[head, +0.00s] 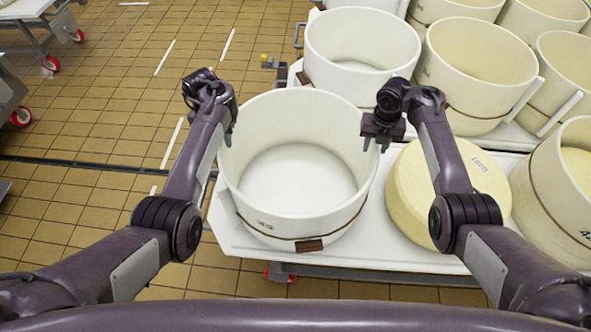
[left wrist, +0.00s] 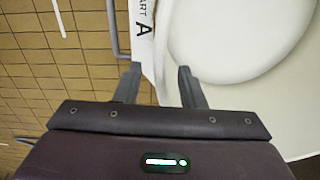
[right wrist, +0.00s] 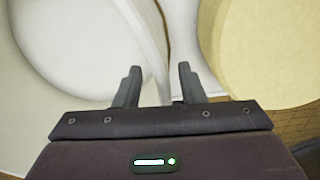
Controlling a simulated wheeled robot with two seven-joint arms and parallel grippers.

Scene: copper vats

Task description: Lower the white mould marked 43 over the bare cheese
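The white mould (head: 247,200) stands upright on the white cart top, with a band and a brown block low on its front; its marking is too small to read surely. The bare cheese (head: 405,195), a pale yellow wheel marked D287, sits uncovered to its right. My left gripper (head: 232,138) is at the mould's left rim, and in the left wrist view its fingers (left wrist: 158,85) are apart. My right gripper (head: 376,143) is at the right rim, and in the right wrist view its fingers (right wrist: 157,85) are apart, with the wall between them and the cheese just beyond.
Another white mould (head: 362,45) stands close behind. Several cream moulds (head: 480,70) crowd the back and right, one (head: 545,200) close beside the cheese. The cart top (head: 390,255) is bare along its front edge. Open tiled floor (head: 110,100) lies to the left.

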